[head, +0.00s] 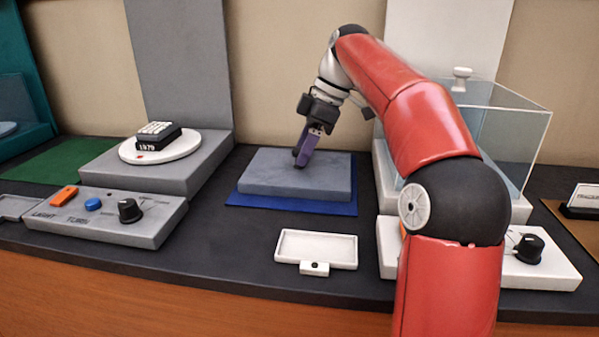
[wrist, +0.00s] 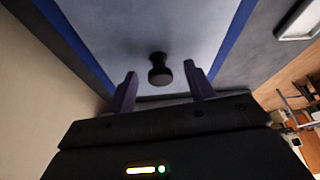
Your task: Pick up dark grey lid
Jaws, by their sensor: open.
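The dark grey lid (head: 322,177) is a flat slab lying on a blue mat (head: 290,205) in the middle of the counter in the head view. In the wrist view, the lid (wrist: 150,22) fills the upper middle and carries a black round knob (wrist: 160,70). My gripper (head: 302,163) is above the lid, its purple fingers pointing down. In the wrist view my gripper (wrist: 160,85) is open, with one finger on each side of the knob and a gap visible on both sides. The knob is hidden behind the fingers in the head view.
A white tray (head: 316,265) lies in front of the mat. A turntable (head: 160,146) on a grey block and a control panel (head: 105,222) stand left. A glass case (head: 520,125) and a white panel (head: 555,275) stand right, partly behind my arm.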

